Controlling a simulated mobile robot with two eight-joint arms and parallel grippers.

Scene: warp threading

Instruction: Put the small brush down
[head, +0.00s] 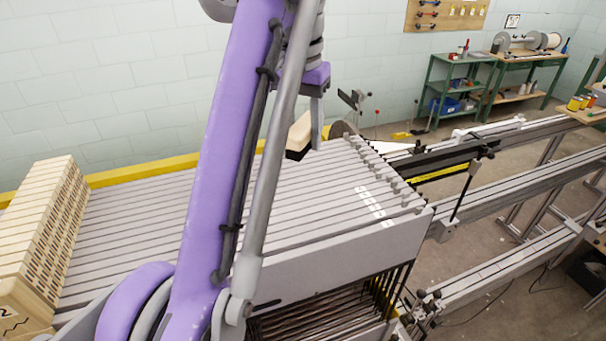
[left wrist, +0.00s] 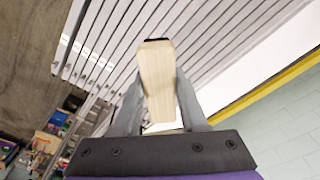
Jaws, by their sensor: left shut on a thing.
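The small brush (head: 301,132) has a pale wooden body with a dark lower edge. My left gripper (head: 316,138) is shut on it, over the far part of the grey slatted bed (head: 150,215). In the left wrist view the brush's wooden body (left wrist: 158,85) stands between the two grey fingers, its dark end pointing away from me. The slats show behind it. I cannot tell whether the brush touches the slats. My purple left arm hides part of the bed. My right gripper is in neither view.
A cream block with rows of holes (head: 45,235) stands at the bed's left end. Black bars and clamps (head: 440,160) stand at its right end. A yellow rail (head: 140,172) runs along the far side. A green shelf (head: 460,85) stands by the wall. Slats left of my arm are clear.

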